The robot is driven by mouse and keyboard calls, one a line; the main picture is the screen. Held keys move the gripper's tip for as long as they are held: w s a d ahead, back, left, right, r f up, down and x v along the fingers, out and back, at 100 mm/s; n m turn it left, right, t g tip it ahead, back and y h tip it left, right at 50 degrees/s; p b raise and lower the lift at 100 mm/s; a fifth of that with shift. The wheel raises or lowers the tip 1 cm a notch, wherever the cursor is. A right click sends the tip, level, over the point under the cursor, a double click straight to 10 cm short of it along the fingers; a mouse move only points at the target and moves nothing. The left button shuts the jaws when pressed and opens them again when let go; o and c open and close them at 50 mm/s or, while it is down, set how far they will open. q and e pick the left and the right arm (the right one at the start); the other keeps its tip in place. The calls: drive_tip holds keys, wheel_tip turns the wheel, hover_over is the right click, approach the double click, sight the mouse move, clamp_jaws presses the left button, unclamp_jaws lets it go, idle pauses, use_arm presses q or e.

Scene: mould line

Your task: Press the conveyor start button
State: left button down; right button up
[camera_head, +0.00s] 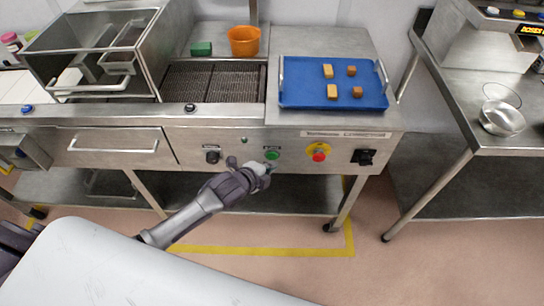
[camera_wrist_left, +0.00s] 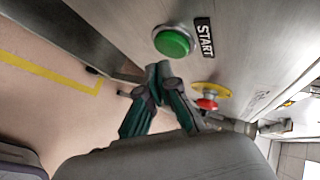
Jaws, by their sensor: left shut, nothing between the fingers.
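The green start button (camera_head: 272,155) sits on the front steel panel of the conveyor, left of the red emergency stop (camera_head: 319,153) on its yellow ring. In the left wrist view the green button (camera_wrist_left: 172,42) shows beside a black START label (camera_wrist_left: 204,38), with the red stop (camera_wrist_left: 206,104) further off. My left gripper (camera_head: 266,169) is shut and empty, just below the green button in the head view. In the left wrist view its closed fingertips (camera_wrist_left: 159,72) are near the button, with a gap showing between them. My right gripper does not show.
A black knob (camera_head: 212,156) and a black switch (camera_head: 364,157) flank the buttons on the panel. Above are a blue tray (camera_head: 300,92) with several small blocks, an orange bucket (camera_head: 244,41) and a green block (camera_head: 202,49). A steel table (camera_head: 455,90) stands at right.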

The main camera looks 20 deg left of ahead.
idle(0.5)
use_arm(q)
drive_tip(key=shift+w, duration=0.1)
drive_tip(key=shift+w+a, duration=0.15)
drive_tip(key=shift+w, duration=0.2)
drive_tip(key=shift+w+a, duration=0.1)
drive_tip(key=shift+w, duration=0.3)
idle(0.8)
drive_tip(key=shift+s+r, duration=0.1)
drive_tip(key=shift+s+d+p, duration=0.2)
drive_tip(key=shift+s+p, duration=0.45)
drive_tip(key=shift+s, duration=0.1)
